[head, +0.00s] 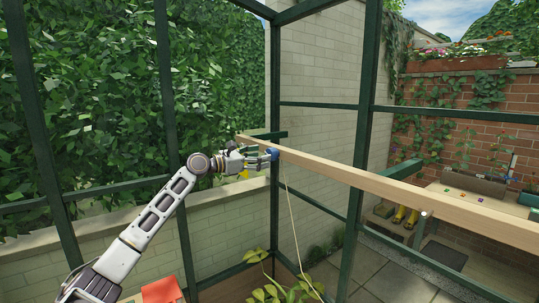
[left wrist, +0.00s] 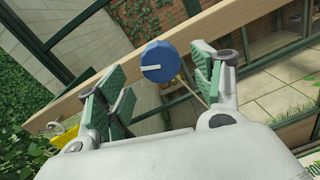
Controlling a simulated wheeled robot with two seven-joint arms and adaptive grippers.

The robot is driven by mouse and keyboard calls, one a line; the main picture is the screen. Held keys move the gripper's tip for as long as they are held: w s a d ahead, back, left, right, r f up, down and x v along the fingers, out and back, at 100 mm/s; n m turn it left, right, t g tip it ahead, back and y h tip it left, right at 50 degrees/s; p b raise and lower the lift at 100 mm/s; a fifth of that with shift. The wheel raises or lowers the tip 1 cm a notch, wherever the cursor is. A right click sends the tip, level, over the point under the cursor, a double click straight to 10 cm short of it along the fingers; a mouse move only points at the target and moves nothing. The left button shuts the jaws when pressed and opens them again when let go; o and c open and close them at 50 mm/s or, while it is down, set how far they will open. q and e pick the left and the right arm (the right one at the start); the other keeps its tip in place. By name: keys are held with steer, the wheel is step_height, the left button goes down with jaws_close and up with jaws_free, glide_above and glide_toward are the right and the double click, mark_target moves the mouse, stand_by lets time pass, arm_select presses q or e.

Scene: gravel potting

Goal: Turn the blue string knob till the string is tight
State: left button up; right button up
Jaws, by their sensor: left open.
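The blue string knob (head: 273,153) sits on the side of a long wooden beam (head: 400,193), near the beam's far left end. A pale string (head: 291,215) hangs from the knob down toward a leafy plant (head: 283,292). In the left wrist view the round knob (left wrist: 160,61) has a white line on its face, lying nearly level. My left gripper (head: 263,157) is at the knob. In the left wrist view its green-padded fingers (left wrist: 158,92) are open, one on each side of the knob, with gaps to it. My right gripper is not in view.
Dark green frame posts (head: 364,120) stand around the beam. A yellow thing (head: 243,173) hangs just below my left gripper. A red-orange object (head: 162,290) is at the lower left. A bench (head: 480,204) with pots stands at the right.

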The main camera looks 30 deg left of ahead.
mark_target(273, 154)
arm_select(q)
steer(key=shift+p+x, duration=0.65)
steer(key=shift+x, duration=1.75)
steer(key=c, duration=1)
